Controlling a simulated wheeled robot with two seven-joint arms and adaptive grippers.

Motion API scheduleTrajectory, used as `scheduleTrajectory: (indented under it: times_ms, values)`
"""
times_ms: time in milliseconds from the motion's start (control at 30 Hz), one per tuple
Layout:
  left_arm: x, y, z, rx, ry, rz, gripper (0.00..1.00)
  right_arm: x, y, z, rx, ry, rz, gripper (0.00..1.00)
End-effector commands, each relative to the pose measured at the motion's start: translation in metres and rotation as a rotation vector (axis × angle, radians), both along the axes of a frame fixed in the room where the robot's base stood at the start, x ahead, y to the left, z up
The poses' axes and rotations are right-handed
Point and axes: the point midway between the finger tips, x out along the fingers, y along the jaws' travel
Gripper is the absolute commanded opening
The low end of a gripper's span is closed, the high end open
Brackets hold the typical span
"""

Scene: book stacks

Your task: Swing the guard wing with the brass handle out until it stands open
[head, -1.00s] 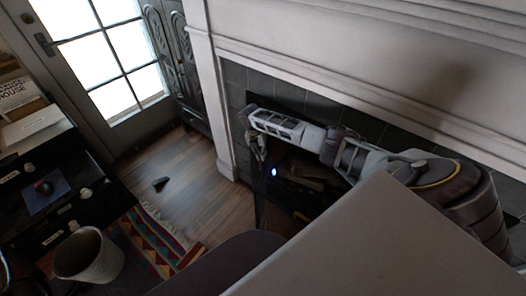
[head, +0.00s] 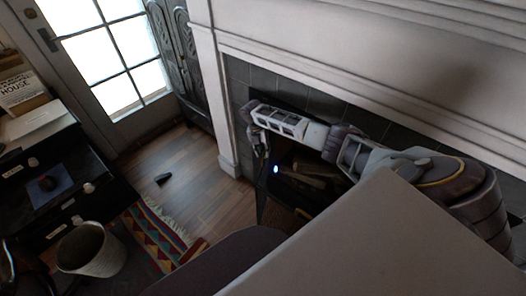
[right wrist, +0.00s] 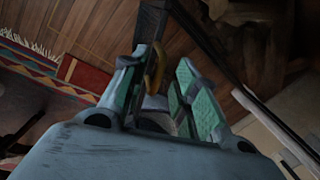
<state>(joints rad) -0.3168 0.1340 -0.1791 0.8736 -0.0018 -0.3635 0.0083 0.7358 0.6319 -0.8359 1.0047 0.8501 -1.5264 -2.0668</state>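The brass handle (right wrist: 154,68) shows in the right wrist view as a curved yellowish piece on a dark bar of the guard wing (right wrist: 150,24). In the head view the wing (head: 262,205) is a dark, narrow panel at the left of the hearth; its exact angle is hard to tell. My right gripper (right wrist: 158,88) is open, with its green-padded fingers apart and the handle between them, nearer the left finger in the picture. In the head view the right gripper (head: 259,150) hangs at the fireplace's left side. The handle is not discernible there. My left gripper is not in view.
Logs (head: 312,172) lie in the fireplace behind the wing. Wooden floor (head: 200,165) is clear to its left, apart from a small dark object (head: 162,179). A striped rug (head: 160,235), a bin (head: 92,250) and a dark cabinet (head: 85,185) stand further left.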

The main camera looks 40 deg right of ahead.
Motion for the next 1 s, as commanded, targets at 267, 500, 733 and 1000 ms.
scheduleTrajectory:
  times_ms: [267, 500, 733, 1000]
  values:
    - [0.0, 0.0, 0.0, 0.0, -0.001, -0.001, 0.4, 0.005, 0.003, 0.028, 0.001, -0.002, 0.001, 0.3]
    - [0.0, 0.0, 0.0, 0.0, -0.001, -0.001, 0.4, 0.01, 0.008, 0.063, 0.001, -0.002, 0.001, 0.3]
    - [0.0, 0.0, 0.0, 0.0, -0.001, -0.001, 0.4, 0.015, 0.012, 0.094, 0.0, -0.001, 0.001, 0.3]
    - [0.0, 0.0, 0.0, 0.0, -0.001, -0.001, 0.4, 0.017, 0.015, 0.112, 0.0, 0.0, 0.001, 0.3]
